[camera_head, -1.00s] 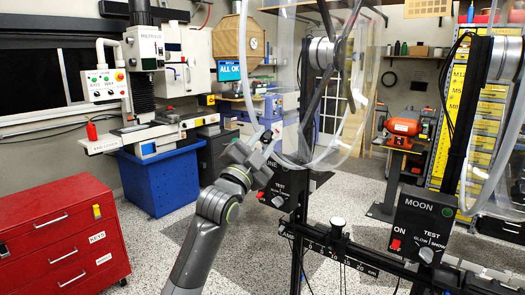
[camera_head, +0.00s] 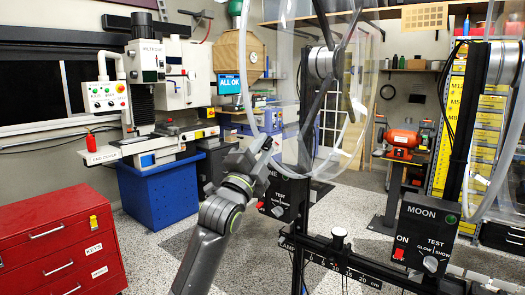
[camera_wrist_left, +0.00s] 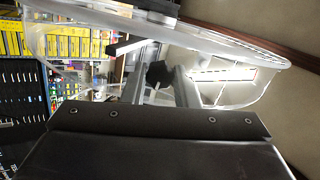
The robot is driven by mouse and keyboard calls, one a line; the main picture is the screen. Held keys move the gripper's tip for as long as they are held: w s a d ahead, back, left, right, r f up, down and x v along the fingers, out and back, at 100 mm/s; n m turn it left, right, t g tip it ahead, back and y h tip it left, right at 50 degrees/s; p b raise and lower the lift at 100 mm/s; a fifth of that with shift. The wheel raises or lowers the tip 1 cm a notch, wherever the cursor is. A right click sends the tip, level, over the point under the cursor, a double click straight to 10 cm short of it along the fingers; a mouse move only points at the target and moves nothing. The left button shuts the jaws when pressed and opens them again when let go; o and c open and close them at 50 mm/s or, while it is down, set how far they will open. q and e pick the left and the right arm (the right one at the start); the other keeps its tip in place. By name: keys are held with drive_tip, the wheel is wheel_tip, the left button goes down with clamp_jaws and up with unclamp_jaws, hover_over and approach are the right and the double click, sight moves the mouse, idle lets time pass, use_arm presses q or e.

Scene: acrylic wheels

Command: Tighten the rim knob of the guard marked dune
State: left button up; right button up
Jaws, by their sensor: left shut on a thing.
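The left clear guard (camera_head: 290,100) hangs from a hub on a dark post. My left gripper (camera_head: 264,143) is at the lower left rim of the left guard. In the left wrist view, a small dark knob (camera_wrist_left: 158,74) sits between the gripper's two grey fingers, near the clear rim (camera_wrist_left: 160,28). The gripper is shut on this knob. The knob is too small to make out in the head view. My right gripper is not in view.
A crossbar (camera_head: 335,257) with a scale joins the posts in front. A second clear guard (camera_head: 500,180) stands at the right. A red cabinet (camera_head: 62,245) is at the left. A milling machine (camera_head: 150,95) and grinder (camera_head: 402,142) stand behind, with open floor between.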

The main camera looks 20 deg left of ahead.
use_arm(q)
drive_tip(key=shift+f, duration=0.1)
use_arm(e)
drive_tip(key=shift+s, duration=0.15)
use_arm(q)
drive_tip(key=o, duration=1)
drive_tip(key=shift+s+a+f, duration=0.1)
drive_tip(key=shift+s+f, duration=0.2)
drive_tip(key=shift+s, duration=0.15)
drive_tip(key=b+v, duration=0.2)
drive_tip(key=v, duration=1.4)
drive_tip(key=shift+s+r+b, duration=0.1)
drive_tip(key=shift+s+b, duration=0.1)
drive_tip(key=shift+b, duration=0.15)
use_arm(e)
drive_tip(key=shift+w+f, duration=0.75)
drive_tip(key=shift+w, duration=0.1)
